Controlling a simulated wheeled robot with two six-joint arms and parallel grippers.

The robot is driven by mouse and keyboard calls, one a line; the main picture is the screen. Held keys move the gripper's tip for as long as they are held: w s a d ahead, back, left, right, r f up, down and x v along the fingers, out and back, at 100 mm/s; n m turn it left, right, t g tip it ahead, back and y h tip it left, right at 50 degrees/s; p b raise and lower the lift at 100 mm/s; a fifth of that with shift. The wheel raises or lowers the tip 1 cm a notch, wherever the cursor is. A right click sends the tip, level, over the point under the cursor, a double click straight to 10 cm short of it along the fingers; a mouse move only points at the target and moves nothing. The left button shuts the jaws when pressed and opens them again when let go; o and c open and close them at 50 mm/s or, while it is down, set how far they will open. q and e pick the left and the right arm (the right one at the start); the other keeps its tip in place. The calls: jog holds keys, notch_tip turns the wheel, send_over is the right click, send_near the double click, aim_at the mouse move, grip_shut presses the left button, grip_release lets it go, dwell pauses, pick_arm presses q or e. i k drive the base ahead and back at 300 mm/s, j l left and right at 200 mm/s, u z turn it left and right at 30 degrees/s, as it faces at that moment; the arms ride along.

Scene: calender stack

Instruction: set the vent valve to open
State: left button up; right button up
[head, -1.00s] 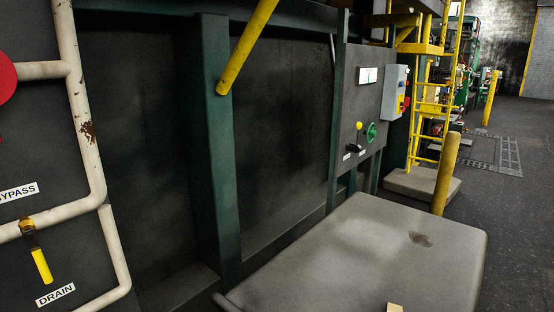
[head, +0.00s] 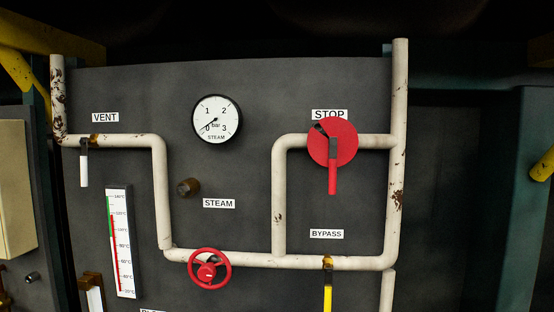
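The vent valve (head: 84,168) is at the upper left of the dark panel in the head view, beneath the VENT label (head: 105,117). Its white lever hangs straight down, across the horizontal pale pipe (head: 125,141) it sits on. A brass fitting shows on the pipe beside it. Neither of my grippers is in view.
The panel also carries a steam gauge (head: 217,119) with its needle near 0, a red STOP valve (head: 332,150), a red handwheel (head: 209,269), a yellow BYPASS lever (head: 327,298) and a thermometer (head: 122,242).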

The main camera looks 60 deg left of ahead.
aim_at(84, 141)
jog(key=u, duration=2.85)
